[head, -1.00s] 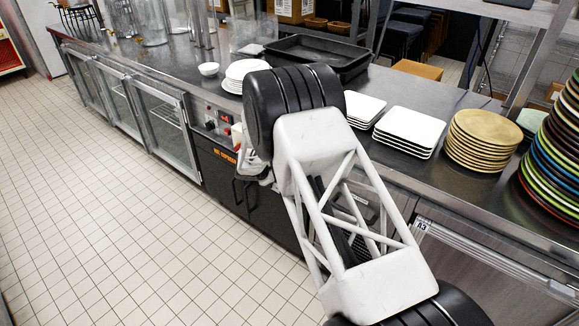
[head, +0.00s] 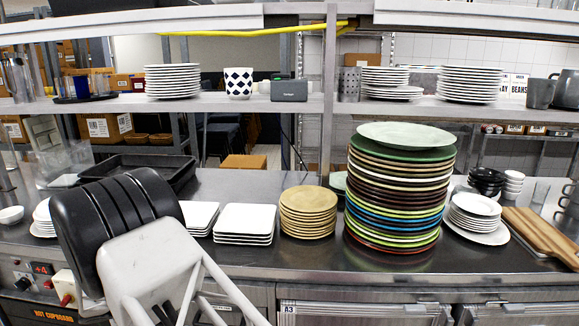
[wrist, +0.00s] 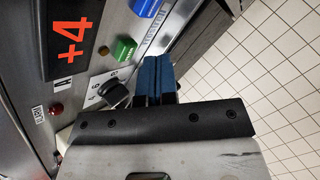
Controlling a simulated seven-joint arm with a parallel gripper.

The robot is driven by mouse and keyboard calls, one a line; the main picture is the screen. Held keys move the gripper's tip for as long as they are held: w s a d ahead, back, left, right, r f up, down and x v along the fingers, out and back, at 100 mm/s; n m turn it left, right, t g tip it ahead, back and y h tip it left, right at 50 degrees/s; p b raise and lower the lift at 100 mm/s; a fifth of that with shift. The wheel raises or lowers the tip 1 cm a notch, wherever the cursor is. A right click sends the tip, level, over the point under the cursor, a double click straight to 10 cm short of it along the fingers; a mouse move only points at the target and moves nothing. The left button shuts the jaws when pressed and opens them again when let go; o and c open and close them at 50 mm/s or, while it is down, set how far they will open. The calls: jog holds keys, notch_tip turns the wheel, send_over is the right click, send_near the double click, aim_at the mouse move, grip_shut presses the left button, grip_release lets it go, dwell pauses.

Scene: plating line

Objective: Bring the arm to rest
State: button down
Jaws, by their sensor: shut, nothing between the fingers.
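My arm (head: 150,265) stands bent at the lower left of the head view, in front of the counter. Its dark joint and pale link cover part of the counter edge and the front panel. My gripper (wrist: 157,75) shows in the wrist view, with its blue fingers together and nothing between them. It is beside a control panel (wrist: 100,20) with a red "+4" display, a black knob, a green button and a blue button. I cannot tell whether the fingertips touch anything. The gripper's fingers do not show in the head view.
The steel counter (head: 290,257) holds square white plates (head: 245,224), tan plates (head: 308,212), a tall coloured plate stack (head: 398,190), a black tray (head: 130,165) and wooden boards (head: 545,235). A shelf (head: 215,103) runs above. Tiled floor (wrist: 265,75) is clear right of the gripper.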

jog(key=w+d+r+m+g+h, duration=0.1)
jog(key=d+r+m, duration=0.3)
jog(key=d+r, duration=0.8)
jog(key=w+d+r+m+g, duration=0.1)
jog(key=w+d+r+m, duration=0.15)
jog(key=d+r, duration=0.9)
jog(key=s+d+r+m+g, duration=0.1)
jog(key=s+d+r+m, duration=0.25)
jog(key=d, duration=0.85)
jog(key=s+d+r+m+g, duration=0.1)
jog(key=s+d+r+m, duration=0.25)
jog(key=d, duration=0.75)
jog(key=s+d+r+m, duration=0.3)
jog(key=s+d+r, duration=0.15)
jog(key=d, duration=0.75)
jog(key=s+d+r+m, duration=0.1)
jog(key=s+d+m, duration=0.2)
jog(key=s+d, duration=0.3)
jog(key=s+d+r+m+g+y, duration=0.1)
jog(key=s+d+m, duration=0.2)
jog(key=s, duration=0.9)
jog(key=s+d+r+m+y, duration=0.1)
jog(key=s+d+m, duration=0.2)
jog(key=s+d, duration=0.6)
jog(key=shift+s+d+m+g, duration=0.3)
jog(key=shift+d+m, duration=0.05)
jog(key=shift+d, duration=0.05)
